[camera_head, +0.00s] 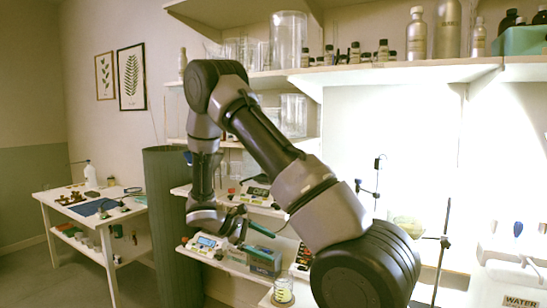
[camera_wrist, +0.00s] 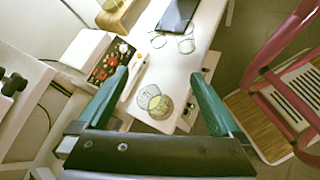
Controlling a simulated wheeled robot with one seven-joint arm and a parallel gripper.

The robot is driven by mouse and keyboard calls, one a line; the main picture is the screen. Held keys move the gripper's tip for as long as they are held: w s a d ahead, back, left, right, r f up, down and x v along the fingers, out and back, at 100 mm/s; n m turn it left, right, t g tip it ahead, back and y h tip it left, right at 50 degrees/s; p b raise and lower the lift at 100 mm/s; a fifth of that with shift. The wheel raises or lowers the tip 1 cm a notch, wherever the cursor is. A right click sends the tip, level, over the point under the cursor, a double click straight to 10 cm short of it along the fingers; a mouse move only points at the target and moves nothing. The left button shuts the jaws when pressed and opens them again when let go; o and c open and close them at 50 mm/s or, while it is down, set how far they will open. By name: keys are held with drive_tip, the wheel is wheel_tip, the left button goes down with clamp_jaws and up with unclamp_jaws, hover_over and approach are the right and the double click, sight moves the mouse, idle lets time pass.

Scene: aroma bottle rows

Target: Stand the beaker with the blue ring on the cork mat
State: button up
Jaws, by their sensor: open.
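My gripper (camera_wrist: 158,76) is open and empty, with its teal fingers spread in the wrist view. It also shows above the bench in the head view (camera_head: 248,231). A clear glass vessel with yellow in it (camera_wrist: 151,98) stands on the white bench, below and between the fingers in the picture, apart from them. A similar glass with a yellow-green band (camera_head: 283,291) shows at the bottom of the head view. I cannot make out a blue ring on any beaker. I cannot pick out the cork mat with certainty in either view.
A boxy device with knobs (camera_wrist: 103,62) is left of the glass. Round clear rims (camera_wrist: 186,46) and a dark flat panel (camera_wrist: 177,14) lie farther along the bench. A pink-framed chair (camera_wrist: 265,75) stands right. Shelves of glassware (camera_head: 400,75) rise behind my arm.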

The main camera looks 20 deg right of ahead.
drive_tip(key=s+a+r+m+t+y, duration=0.2)
drive_tip(key=s+r, duration=0.4)
drive_tip(key=r, duration=0.4)
drive_tip(key=s+a+r+m+t+y, duration=0.1)
drive_tip(key=s+r+m+t+y, duration=0.3)
drive_tip(key=r, duration=0.7)
drive_tip(key=s+a+r+m+t+y, duration=0.2)
drive_tip(key=s+r+m+t+y, duration=0.1)
drive_tip(key=s+r+m+y, duration=0.4)
wheel_tip(320, 180, up, 4)
drive_tip(key=shift+s+a+f+m+t, duration=0.1)
drive_tip(key=shift+s+a+m+t, duration=0.4)
drive_tip(key=shift+s, duration=0.6)
drive_tip(key=shift+d, duration=0.2)
